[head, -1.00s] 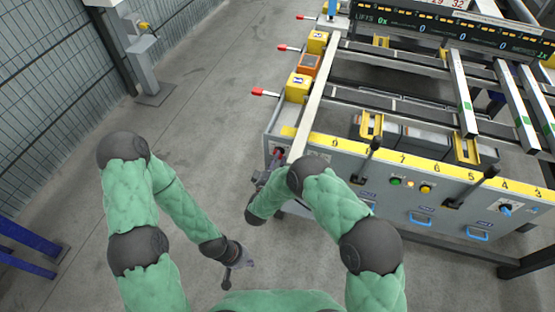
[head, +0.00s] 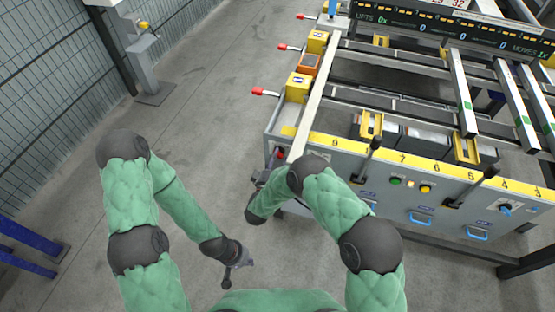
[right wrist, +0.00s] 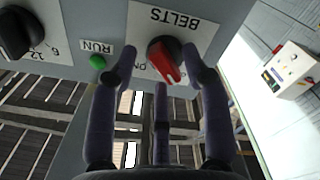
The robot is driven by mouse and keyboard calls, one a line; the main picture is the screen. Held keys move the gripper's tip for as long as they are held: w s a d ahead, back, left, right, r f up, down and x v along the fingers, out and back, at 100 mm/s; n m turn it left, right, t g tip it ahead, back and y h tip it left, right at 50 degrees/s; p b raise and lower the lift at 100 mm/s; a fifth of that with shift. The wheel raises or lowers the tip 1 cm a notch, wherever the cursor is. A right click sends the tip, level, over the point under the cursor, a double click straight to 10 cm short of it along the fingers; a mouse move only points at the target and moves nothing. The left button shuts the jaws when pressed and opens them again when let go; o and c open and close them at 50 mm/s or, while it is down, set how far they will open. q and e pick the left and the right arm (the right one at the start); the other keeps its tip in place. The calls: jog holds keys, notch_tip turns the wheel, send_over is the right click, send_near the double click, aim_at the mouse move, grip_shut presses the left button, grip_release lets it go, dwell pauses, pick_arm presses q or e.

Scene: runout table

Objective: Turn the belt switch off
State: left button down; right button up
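The belt switch (right wrist: 165,58) is a black rotary knob with a red pointer, on a white plate lettered BELTS that appears upside down in the right wrist view. Its pointer is aimed down and slightly right in that picture. My right gripper (right wrist: 159,60) is open, its fingers apart on both sides of the knob; I cannot tell whether they touch it. In the head view my right gripper (head: 262,178) is at the machine's left end, and the red of the switch (head: 279,154) shows just above it. My left gripper (head: 232,268) hangs low over the floor, its fingers too small to judge.
A green RUN lamp (right wrist: 97,62) and another black knob (right wrist: 17,32) sit beside the switch. The runout table (head: 410,190) fills the right side, with red-tipped levers (head: 265,92) sticking out left. Open floor (head: 210,120) lies left of it.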

jog(key=shift+r, duration=0.1)
notch_tip(320, 180, up, 10)
jog(key=shift+f, duration=0.15)
dwell(0.5)
